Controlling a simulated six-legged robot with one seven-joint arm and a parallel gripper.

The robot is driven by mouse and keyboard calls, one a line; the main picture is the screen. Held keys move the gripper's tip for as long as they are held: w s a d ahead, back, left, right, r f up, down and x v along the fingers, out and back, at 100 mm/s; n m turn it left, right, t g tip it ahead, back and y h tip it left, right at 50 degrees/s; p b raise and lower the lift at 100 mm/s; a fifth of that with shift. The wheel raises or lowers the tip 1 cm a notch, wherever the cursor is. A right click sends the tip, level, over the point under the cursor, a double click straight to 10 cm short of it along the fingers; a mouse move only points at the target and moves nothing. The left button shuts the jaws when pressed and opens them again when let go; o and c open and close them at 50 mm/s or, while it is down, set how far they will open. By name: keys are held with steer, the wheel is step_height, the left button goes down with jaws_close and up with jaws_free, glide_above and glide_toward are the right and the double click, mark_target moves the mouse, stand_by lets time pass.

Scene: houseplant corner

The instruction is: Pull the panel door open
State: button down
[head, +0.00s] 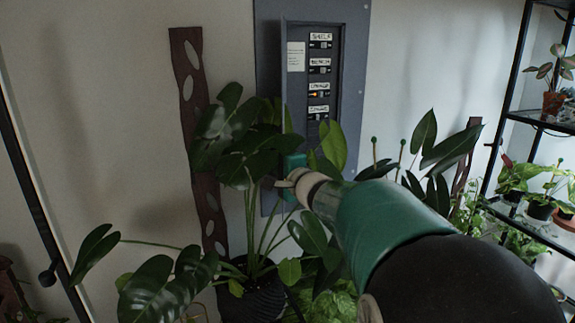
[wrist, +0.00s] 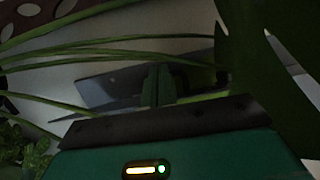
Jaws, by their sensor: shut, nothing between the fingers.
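The grey electrical panel (head: 354,60) is on the wall in the head view. Its inside shows, with several labelled switches (head: 320,70) and a paper note. A thin upright edge (head: 284,75) at the left of the opening looks like the door swung out and seen nearly edge-on; its lower part is behind leaves. My green gripper (head: 291,178) is in front of the panel's lower part, among leaves. In the wrist view its fingers (wrist: 158,85) are shut and empty, with a grey surface (wrist: 110,84) behind them. I cannot tell whether they touch it.
A large potted plant (head: 252,300) stands in front of the panel, its leaves and stems around my gripper. Stems also cross the wrist view. A dark strip with oval holes (head: 195,120) stands to the left. A black shelf rack (head: 495,160) with plants stands at the right.

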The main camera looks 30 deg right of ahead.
steer(key=shift+w+a, duration=0.4)
steer(key=shift+a, duration=0.1)
stand_by(0.3)
